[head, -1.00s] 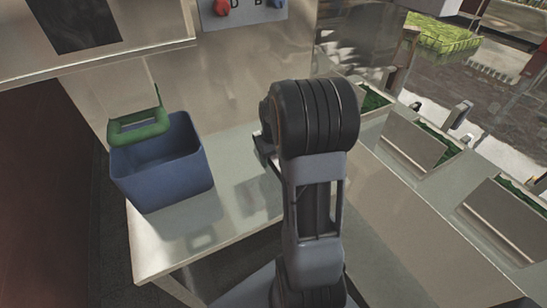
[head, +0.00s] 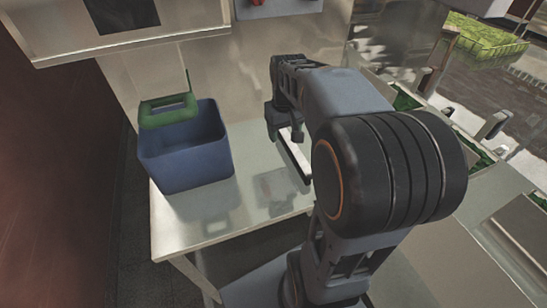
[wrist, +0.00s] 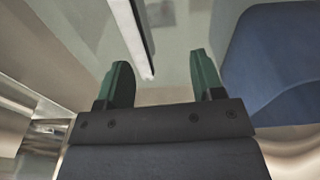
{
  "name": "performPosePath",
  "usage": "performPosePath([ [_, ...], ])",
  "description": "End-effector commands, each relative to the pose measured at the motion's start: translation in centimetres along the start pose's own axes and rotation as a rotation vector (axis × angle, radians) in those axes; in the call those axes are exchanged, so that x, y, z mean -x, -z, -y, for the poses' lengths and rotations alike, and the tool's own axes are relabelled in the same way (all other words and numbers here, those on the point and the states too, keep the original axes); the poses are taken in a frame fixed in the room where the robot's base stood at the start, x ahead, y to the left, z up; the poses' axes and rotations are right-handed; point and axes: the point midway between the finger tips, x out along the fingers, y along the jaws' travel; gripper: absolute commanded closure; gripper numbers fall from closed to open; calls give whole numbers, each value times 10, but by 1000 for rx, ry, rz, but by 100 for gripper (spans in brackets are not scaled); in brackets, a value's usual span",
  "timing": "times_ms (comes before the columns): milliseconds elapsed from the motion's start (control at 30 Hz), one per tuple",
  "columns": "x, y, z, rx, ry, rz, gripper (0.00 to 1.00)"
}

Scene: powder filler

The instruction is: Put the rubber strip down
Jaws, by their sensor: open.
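The rubber strip (head: 292,145), pale on one face with a dark edge, lies on the metal table just right of its middle in the head view. Its far part is hidden by my arm. In the wrist view the strip (wrist: 132,35) runs down from the top edge, and its near end lies between the lines of my two fingers. My gripper (wrist: 160,72) is open, with green-faced fingers apart and touching nothing that I can see. I cannot tell its exact height above the strip. In the head view the fingers are hidden.
The table (head: 245,205) is clear between bin and strip. Metal trays with greenery are at right.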

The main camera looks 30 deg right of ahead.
Motion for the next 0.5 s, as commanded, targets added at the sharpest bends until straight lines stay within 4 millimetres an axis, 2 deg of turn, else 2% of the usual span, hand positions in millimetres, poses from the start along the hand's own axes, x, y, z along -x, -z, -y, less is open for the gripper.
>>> performPosePath([
  [33,5,-14,22,25,-2,-39,39],
  [200,4,-59,72,67,8,-150,39],
  [333,-2,-86,94,87,25,-211,39],
  [500,-8,-103,105,98,41,-251,39],
])
